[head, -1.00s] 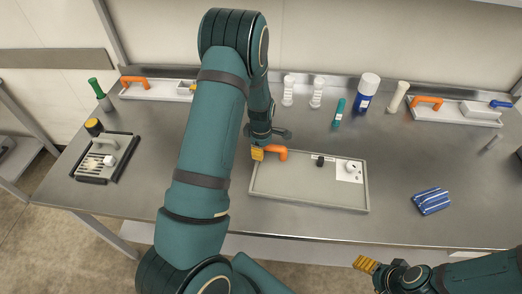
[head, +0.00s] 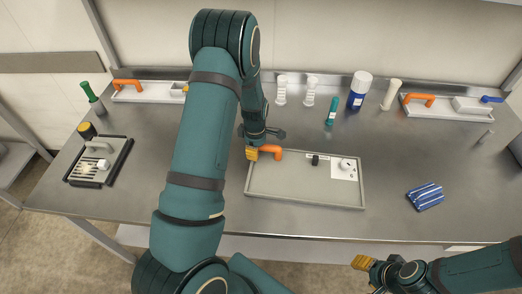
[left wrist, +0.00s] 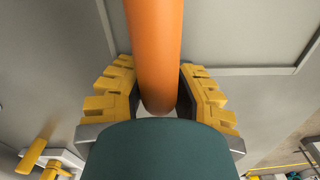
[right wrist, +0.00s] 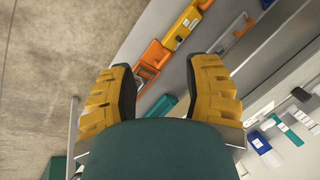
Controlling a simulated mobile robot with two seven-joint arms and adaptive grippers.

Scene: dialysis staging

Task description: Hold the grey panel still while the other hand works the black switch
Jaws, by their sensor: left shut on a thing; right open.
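The grey panel (head: 285,188) lies flat on the steel table, in the middle of the head view. A small black switch (head: 315,160) stands on its upper right part, beside a white plate with a round knob (head: 346,164). An orange handle (head: 269,153) is at the panel's upper left. My left gripper (head: 252,153) is shut on this handle; the left wrist view shows the handle (left wrist: 155,50) between the yellow fingers (left wrist: 158,95). My right gripper (head: 363,262) is open and empty at the lower right, off the table's front edge, away from the switch. Its parted fingers show in the right wrist view (right wrist: 165,90).
A striped blue cloth (head: 425,197) lies right of the panel. White bottles, a teal tube (head: 331,112) and a blue-and-white bottle (head: 358,92) stand behind it. A dark-framed tray (head: 118,165) is at left. The table between panel and cloth is clear.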

